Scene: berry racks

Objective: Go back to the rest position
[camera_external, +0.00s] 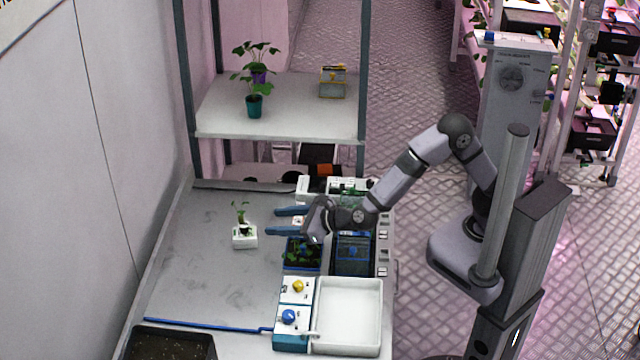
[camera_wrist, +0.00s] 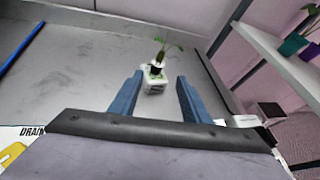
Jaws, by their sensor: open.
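My gripper (camera_external: 283,221) is open and empty, with its two blue fingers pointing left above the workbench (camera_external: 195,260). In the wrist view, the open fingers of my gripper (camera_wrist: 156,88) spread on either side of a small seedling in a white block (camera_wrist: 154,84), seen beyond them. In the external view, that white block (camera_external: 244,238) stands upright on the bench with its green seedling (camera_external: 240,210), left of the fingertips and apart from them.
A blue tray with green plants (camera_external: 302,254) lies below my wrist. A white basin (camera_external: 347,318) and boxes with a yellow knob (camera_external: 298,286) and a blue knob (camera_external: 289,317) are at the front. A shelf (camera_external: 300,115) with potted plants stands behind. The bench's left is mostly clear.

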